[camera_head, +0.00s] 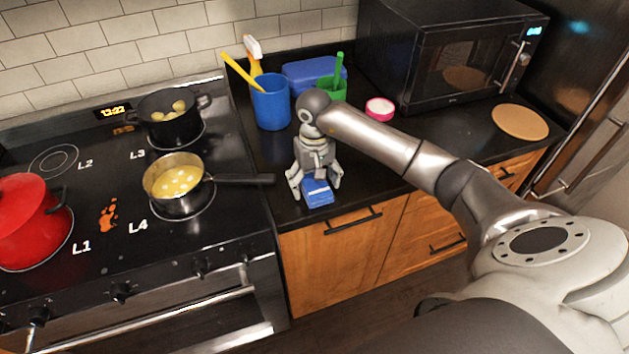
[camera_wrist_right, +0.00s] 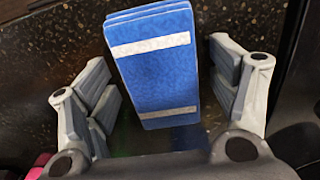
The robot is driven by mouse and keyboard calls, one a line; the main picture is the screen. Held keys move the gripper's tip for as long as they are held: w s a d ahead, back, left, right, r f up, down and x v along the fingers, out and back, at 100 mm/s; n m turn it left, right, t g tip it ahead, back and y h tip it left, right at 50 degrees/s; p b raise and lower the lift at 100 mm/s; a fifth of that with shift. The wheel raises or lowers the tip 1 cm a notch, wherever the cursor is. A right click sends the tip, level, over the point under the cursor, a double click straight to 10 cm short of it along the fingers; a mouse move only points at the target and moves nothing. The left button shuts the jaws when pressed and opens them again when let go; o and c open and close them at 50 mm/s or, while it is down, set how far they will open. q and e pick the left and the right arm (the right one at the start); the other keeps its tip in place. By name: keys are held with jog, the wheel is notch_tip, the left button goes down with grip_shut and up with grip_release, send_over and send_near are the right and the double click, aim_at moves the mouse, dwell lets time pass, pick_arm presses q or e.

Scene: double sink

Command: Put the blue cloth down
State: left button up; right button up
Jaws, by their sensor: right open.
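The blue cloth (camera_head: 318,193) is folded, with pale stripes, and lies on the black counter near its front edge. In the right wrist view the cloth (camera_wrist_right: 155,75) lies between the spread fingers, with gaps on both sides. My right gripper (camera_head: 314,192) is open, pointing down over the cloth; it also shows in the right wrist view (camera_wrist_right: 165,98). Its fingers do not touch the cloth's sides there. My left gripper is not in view.
A stove on the left holds a red pot (camera_head: 28,222), a saucepan (camera_head: 175,186) and a black pot (camera_head: 172,128). The saucepan handle reaches towards the gripper. Behind stand a blue cup (camera_head: 270,106), a green cup (camera_head: 330,90) and a microwave (camera_head: 450,60).

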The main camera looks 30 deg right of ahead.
aim_at(315, 182)
jog(key=shift+r, duration=0.2)
jog(key=shift+w+r, duration=0.1)
jog(key=shift+r, duration=0.25)
notch_tip(315, 182, up, 11)
jog(key=b, duration=0.3)
jog(key=shift+b, duration=0.35)
